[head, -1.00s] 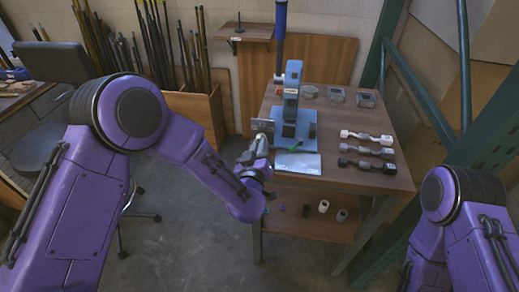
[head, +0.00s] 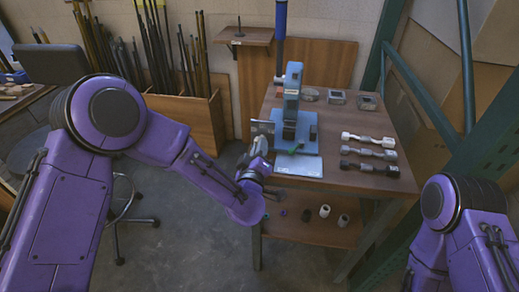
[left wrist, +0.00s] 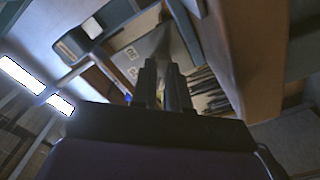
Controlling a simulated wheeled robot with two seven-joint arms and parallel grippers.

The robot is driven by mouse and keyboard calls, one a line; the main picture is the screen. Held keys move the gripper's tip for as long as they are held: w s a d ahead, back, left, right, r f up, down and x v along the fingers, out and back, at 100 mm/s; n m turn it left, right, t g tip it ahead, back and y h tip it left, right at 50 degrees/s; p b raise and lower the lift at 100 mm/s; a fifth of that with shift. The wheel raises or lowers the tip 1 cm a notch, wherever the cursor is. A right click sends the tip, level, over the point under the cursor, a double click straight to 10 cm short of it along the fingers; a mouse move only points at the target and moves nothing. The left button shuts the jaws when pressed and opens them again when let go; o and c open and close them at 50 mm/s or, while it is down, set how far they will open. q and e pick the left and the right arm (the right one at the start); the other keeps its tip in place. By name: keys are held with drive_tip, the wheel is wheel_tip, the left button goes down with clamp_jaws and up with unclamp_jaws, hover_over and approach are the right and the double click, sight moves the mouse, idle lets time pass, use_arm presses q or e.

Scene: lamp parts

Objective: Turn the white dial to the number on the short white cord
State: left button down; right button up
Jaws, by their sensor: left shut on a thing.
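My left gripper (head: 259,146) is at the left edge of the table, beside the blue stand (head: 291,105). In the left wrist view its fingers (left wrist: 164,88) are close together, with a thin grey thing (left wrist: 157,45) showing beyond them. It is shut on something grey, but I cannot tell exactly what. A small grey plate (head: 262,127) is right by the fingertips in the head view. A white cord-like piece (head: 368,140) lies on the right of the table, above a grey one and a black one. I cannot make out the white dial or any number. My right gripper is out of view.
A pale sheet (head: 298,166) lies at the front. Small white and dark rolls (head: 324,211) stand on the lower shelf. A green metal frame (head: 415,85) rises close on the right.

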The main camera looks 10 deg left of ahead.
use_arm(q)
drive_tip(key=c, duration=1.1)
unclamp_jaws()
drive_tip(key=s+b, duration=0.2)
drive_tip(key=s, duration=0.8)
drive_tip(key=shift+s, duration=0.3)
